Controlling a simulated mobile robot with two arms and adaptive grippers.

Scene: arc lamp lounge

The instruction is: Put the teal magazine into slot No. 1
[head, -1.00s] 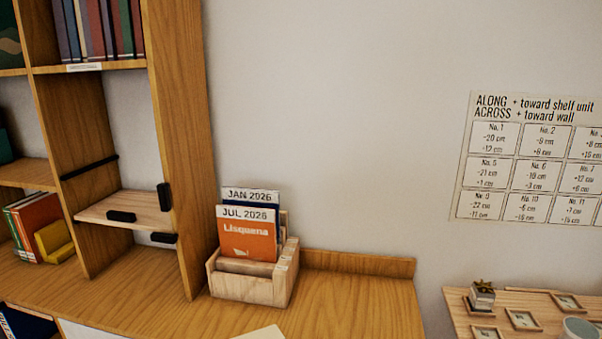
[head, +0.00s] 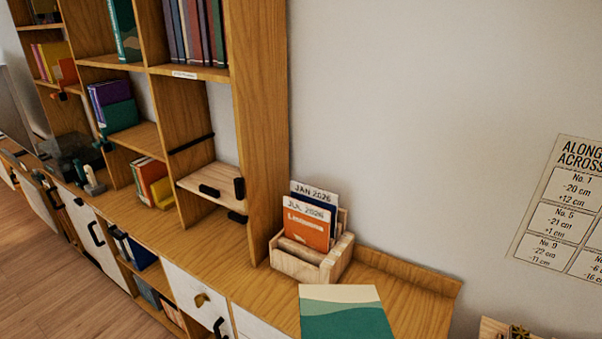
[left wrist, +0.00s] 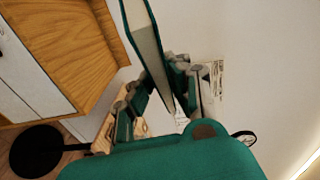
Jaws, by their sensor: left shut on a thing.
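The teal magazine (head: 345,318), with a cream top band, rises into the bottom of the head view, in front of the wooden magazine holder (head: 298,266). In the left wrist view my left gripper (left wrist: 158,88) is shut on the magazine, whose teal cover and pale page edge (left wrist: 148,45) show between the fingers. The holder stands on the wooden counter against the shelf unit's side. It holds an orange magazine (head: 306,227) marked JUL 2026 and a dark blue one (head: 315,196) marked JAN 2026 behind it. Small tags on its right side are too small to read. My right gripper is out of view.
A tall wooden shelf unit (head: 262,130) with books stands left of the holder. The counter (head: 410,300) is bare to the holder's right, with a low back ledge (head: 408,270). A chart (head: 565,205) with numbered boxes hangs on the wall at right.

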